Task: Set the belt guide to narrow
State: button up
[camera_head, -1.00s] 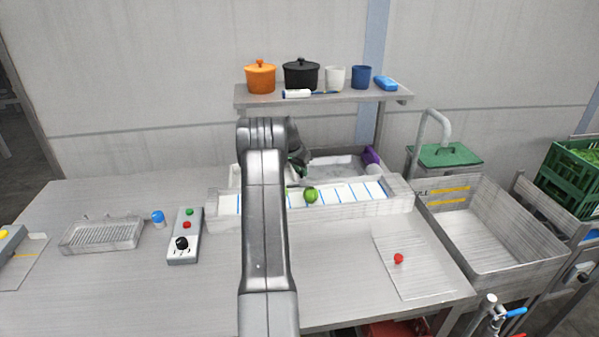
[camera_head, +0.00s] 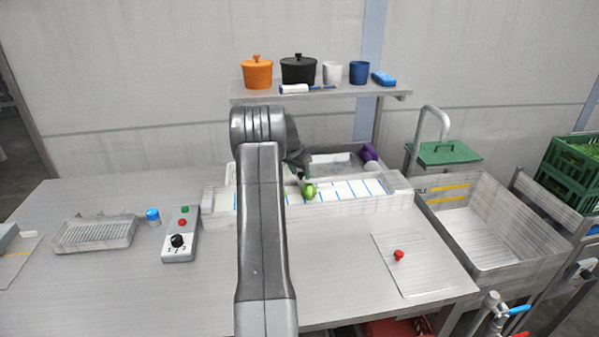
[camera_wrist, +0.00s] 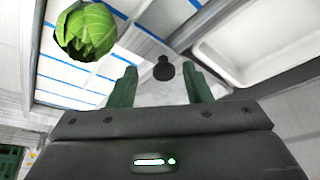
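The belt (camera_head: 348,190) is white with blue cross lines and runs between pale side walls on the table. A round green cabbage-like head (camera_head: 309,191) rests on it, and also shows at upper left in the wrist view (camera_wrist: 85,30). In the wrist view a small black knob (camera_wrist: 163,69) stands beside the belt, possibly the belt guide's handle. My gripper (camera_wrist: 161,86) is open, its two green fingers apart, with the knob showing between and beyond the tips. I cannot tell whether they touch it. In the head view my gripper (camera_head: 303,172) is mostly hidden behind my arm.
A grey control box (camera_head: 181,235) with a black dial and buttons stands left of my arm. A wire-topped tray (camera_head: 95,234) is further left. A shelf (camera_head: 345,94) with pots and cups hangs behind the belt. A sink (camera_head: 490,232) is at right.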

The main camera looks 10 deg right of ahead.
jog(key=b+v, duration=0.2)
jog(key=v, duration=1.1)
jog(key=shift+r+b, duration=0.3)
jog(key=shift+r, duration=0.05)
jog(key=shift+s+f, duration=0.1)
jog(key=shift+s, duration=0.05)
jog(key=p+x, duration=0.2)
jog(key=x, duration=1.1)
jog(key=shift+w+f+p, duration=0.1)
jog(key=shift+w+p, duration=0.1)
jog(key=shift+p, duration=0.15)
jog(key=shift+w+f, duration=0.1)
jog(key=shift+w, duration=0.2)
jog(key=shift+s+f, duration=0.1)
jog(key=shift+s, duration=0.05)
